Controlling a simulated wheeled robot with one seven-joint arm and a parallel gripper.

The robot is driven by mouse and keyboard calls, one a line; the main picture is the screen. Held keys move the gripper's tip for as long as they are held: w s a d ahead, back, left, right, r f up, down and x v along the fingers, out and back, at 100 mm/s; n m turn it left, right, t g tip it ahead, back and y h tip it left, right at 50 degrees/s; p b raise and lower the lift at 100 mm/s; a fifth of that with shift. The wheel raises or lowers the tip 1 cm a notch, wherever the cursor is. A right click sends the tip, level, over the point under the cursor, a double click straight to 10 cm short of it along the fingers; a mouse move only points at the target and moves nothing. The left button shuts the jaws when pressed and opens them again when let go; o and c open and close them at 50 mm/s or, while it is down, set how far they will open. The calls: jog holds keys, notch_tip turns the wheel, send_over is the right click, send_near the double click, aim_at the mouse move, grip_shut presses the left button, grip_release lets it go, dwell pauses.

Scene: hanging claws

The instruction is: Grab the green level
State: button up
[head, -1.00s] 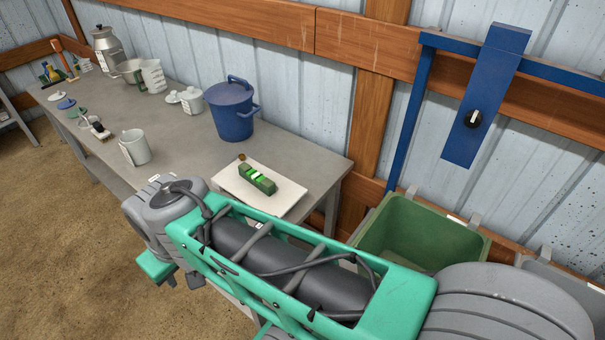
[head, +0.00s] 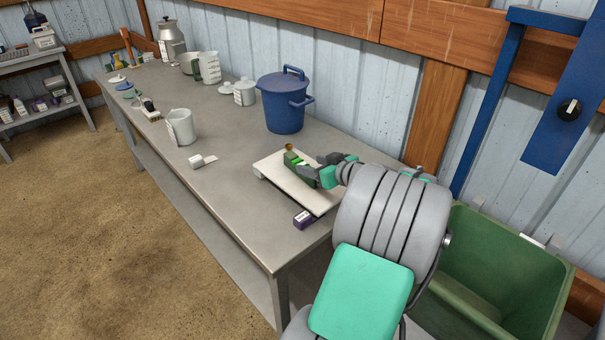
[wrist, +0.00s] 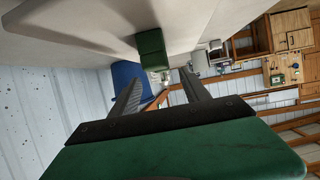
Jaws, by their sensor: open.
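The green level (head: 293,159) lies on a white tray (head: 283,184) at the near right part of the grey table. My gripper (head: 322,170) is at the level's right end, low over the tray, and partly hides it. In the wrist view the green level (wrist: 151,45) shows just past the fingertips, nearer the left finger in the picture. My gripper (wrist: 162,74) is open there, with nothing visibly held. I cannot tell whether the fingers touch the level.
A blue lidded bucket (head: 284,103) stands behind the tray. A green bin (head: 490,270) is at the right.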

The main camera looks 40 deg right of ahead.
aim_at(291, 159)
jog(key=x, duration=0.6)
jog(key=shift+s+f, duration=0.15)
jog(key=shift+f, duration=0.15)
grip_shut()
